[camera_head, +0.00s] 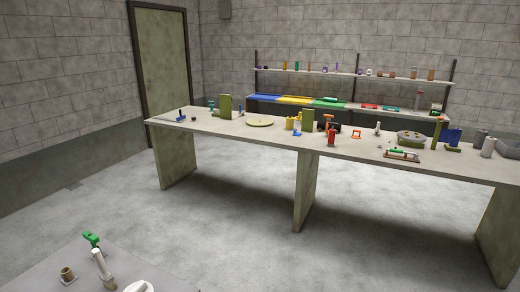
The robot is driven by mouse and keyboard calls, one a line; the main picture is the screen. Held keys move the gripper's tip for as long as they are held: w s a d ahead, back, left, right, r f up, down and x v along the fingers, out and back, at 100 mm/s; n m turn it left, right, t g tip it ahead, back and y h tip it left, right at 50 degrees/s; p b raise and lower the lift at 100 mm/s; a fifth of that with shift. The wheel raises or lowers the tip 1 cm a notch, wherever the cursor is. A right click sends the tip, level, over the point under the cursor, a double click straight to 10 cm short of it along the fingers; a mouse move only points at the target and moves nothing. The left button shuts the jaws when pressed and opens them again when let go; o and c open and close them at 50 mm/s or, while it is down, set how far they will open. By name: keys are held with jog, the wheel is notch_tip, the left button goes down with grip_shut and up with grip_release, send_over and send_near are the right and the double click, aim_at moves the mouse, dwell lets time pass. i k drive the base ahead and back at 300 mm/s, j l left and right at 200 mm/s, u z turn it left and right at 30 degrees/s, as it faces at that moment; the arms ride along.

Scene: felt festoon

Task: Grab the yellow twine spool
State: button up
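A small yellow item (290,123) stands on the long pale workbench (225,124), left of the middle leg. It may be the yellow twine spool, but it is too small for me to tell its shape. A second yellow patch shows right beside it, and a blue and white item (297,131) stands just in front. An olive upright block (308,120) is close on its right. My gripper is not in view.
Orange and red items (331,137) stand right of the block; a round yellowish disc (260,121) lies to the left. Open floor (235,200) lies before the bench. A grey surface (45,281) with a green-topped item is at bottom left. Shelves (350,74) stand behind.

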aim_at(290, 122)
jog(key=i, duration=3.05)
jog(key=i+u, duration=0.2)
jog(key=i, duration=0.3)
jog(key=i+l+u, duration=0.2)
jog(key=i, duration=0.3)
jog(key=i+l+u, duration=0.2)
jog(key=i, duration=0.25)
jog(key=i+l+u, duration=0.25)
jog(key=i, duration=0.2)
